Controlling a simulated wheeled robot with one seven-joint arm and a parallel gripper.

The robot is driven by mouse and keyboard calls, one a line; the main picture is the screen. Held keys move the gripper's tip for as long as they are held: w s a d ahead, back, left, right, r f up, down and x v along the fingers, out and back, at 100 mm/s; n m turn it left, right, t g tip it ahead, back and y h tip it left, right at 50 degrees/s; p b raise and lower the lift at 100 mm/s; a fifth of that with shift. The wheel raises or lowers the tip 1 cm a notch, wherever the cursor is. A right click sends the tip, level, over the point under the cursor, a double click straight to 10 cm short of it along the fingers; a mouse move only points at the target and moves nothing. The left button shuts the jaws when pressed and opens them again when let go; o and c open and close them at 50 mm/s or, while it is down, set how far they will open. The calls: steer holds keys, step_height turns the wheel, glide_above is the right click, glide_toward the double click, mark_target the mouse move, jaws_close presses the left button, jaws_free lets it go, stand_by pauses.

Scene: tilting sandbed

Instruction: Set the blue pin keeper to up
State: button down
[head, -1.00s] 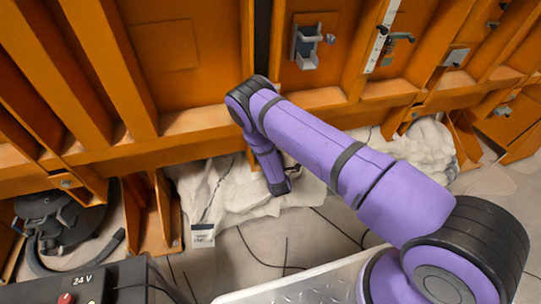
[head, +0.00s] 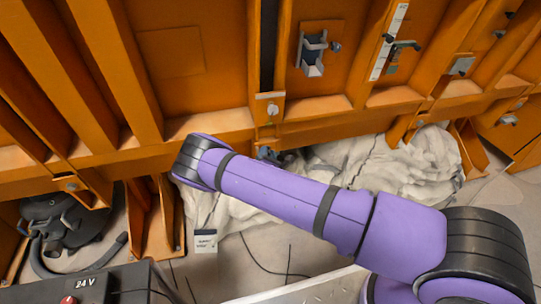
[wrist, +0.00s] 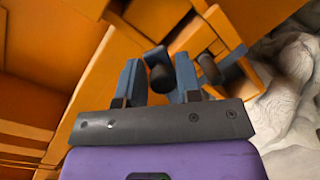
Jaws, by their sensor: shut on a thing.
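In the wrist view my gripper (wrist: 158,62) has its two blue-grey fingers on either side of a dark rounded grip (wrist: 158,76), and is shut on it. Just right of the fingers are a brownish round pin-like part (wrist: 208,68) and a blue-grey piece (wrist: 236,76) against the orange frame. This piece may belong to the blue pin keeper, but the fingers and gripper body hide much of it. In the head view my purple arm covers my gripper. A small bluish part (head: 266,153) shows just above the arm, under the orange beam; I cannot tell what it is.
Orange ribbed steelwork (head: 180,70) fills the back. A grey latch (head: 312,52) and a black handle (head: 404,45) sit higher on it. Crumpled whitish material (head: 390,165) lies below. A 24 V box (head: 110,285) and a black machine (head: 62,225) stand at left.

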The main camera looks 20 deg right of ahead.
steer(key=shift+s+a+n+t, duration=0.15)
steer(key=shift+a+n, duration=0.35)
steer(key=shift+n, duration=0.45)
steer(key=shift+a+n+t, duration=0.2)
steer(key=shift+a+n, duration=0.3)
steer(key=shift+n, duration=0.4)
steer(key=shift+s+a+n+t, duration=0.15)
steer(key=shift+a+n, duration=0.35)
steer(key=shift+n, duration=0.45)
steer(key=shift+w, duration=0.1)
steer(key=c, duration=1)
jaws_free()
steer(key=shift+o, duration=0.2)
steer(key=shift+w+r, duration=0.1)
steer(key=v, duration=1.1)
steer(key=shift+w, duration=0.1)
